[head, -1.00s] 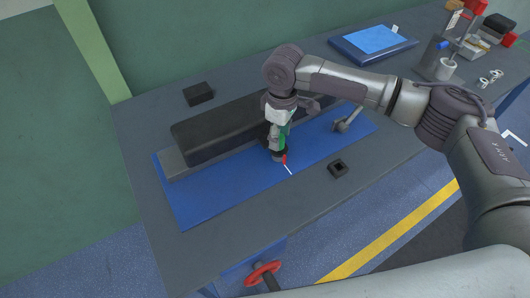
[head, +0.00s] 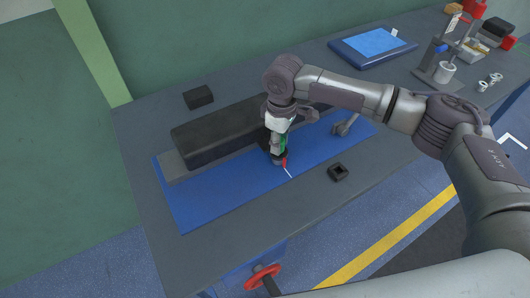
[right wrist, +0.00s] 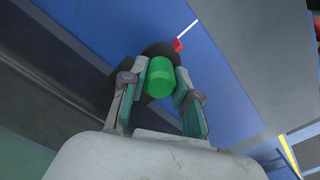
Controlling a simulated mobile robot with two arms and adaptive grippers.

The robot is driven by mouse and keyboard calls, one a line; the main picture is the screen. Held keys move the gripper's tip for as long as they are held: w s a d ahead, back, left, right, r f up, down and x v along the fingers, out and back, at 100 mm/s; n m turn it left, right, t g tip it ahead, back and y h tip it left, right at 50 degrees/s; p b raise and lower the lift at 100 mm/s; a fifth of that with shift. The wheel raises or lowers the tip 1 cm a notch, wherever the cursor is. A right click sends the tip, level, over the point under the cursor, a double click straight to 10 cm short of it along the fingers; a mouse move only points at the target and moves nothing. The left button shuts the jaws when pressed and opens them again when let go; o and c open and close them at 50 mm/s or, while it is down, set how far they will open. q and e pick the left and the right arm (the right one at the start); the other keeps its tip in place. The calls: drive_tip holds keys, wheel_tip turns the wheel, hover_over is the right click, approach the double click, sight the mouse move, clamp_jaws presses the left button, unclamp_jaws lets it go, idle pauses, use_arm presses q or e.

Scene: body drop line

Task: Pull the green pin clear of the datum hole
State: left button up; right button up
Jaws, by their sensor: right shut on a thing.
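The green pin (right wrist: 159,75) is between the two fingers of my right gripper (right wrist: 160,88) in the right wrist view. The gripper is shut on it. Around the pin's lower part is a dark round base (right wrist: 160,50), with a red tag and a white strip beside it. In the head view my right gripper (head: 279,146) points down over the blue mat (head: 200,206), in front of the long dark block. The datum hole itself is hidden by the pin and gripper. Whether the pin is still seated in it, I cannot tell. My left gripper is not in view.
The long dark block (head: 215,132) lies behind the gripper. A small black block (head: 198,97) stands at the back, and a small dark socket block (head: 338,172) at the right of the mat. A blue tray (head: 372,45) and several items stand far right. A red handwheel (head: 262,277) is at the front.

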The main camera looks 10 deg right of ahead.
clamp_jaws()
drive_tip(key=shift+r+p, duration=0.85)
drive_tip(key=shift+p, duration=0.35)
idle(0.4)
drive_tip(key=shift+r+p, duration=3.45)
drive_tip(key=shift+p, duration=0.6)
